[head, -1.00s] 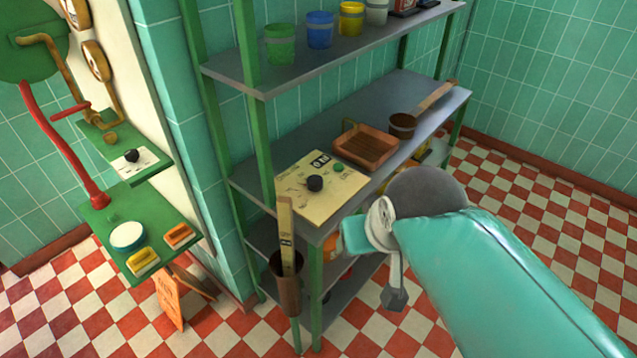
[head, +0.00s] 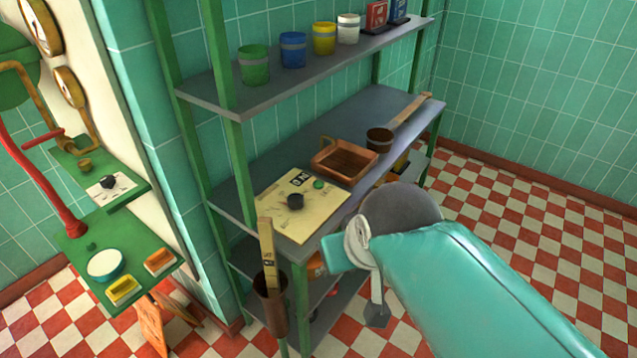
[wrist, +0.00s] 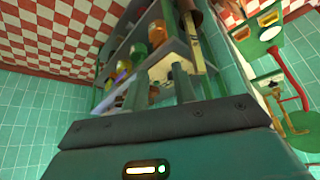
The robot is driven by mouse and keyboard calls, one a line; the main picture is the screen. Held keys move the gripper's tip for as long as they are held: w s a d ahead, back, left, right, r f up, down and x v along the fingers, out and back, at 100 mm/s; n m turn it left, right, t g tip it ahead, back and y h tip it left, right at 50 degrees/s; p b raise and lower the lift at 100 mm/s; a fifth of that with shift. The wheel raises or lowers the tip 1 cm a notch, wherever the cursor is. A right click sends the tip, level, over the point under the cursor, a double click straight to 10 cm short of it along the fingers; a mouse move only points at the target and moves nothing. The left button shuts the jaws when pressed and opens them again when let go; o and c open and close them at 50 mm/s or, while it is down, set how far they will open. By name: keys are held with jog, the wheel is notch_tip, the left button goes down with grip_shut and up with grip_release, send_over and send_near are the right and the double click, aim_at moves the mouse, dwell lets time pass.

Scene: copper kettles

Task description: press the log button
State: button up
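A cream panel (head: 272,195) lies on the middle shelf of the green rack. It carries a black knob (head: 295,201), a small black-and-white label or display (head: 299,178) and a round green button (head: 318,184). I cannot read any "log" marking, so I cannot tell for sure which button is the log button. In the wrist view, my gripper (wrist: 160,80) has its two fingers apart, with nothing between them and the panel (wrist: 160,68) beyond. In the head view my arm is at the lower right, clear of the panel; its fingers are not clearly visible there.
A brown tray (head: 345,160) and a long-handled pot (head: 380,140) share the shelf. Colored tubs (head: 293,50) stand above. A holder (head: 270,302) with a tall strip hangs at the near corner. Left wall shelves carry a white dish (head: 106,265) and yellow (head: 123,290) and orange blocks (head: 159,261).

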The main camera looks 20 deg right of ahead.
grip_shut()
dwell(1.4)
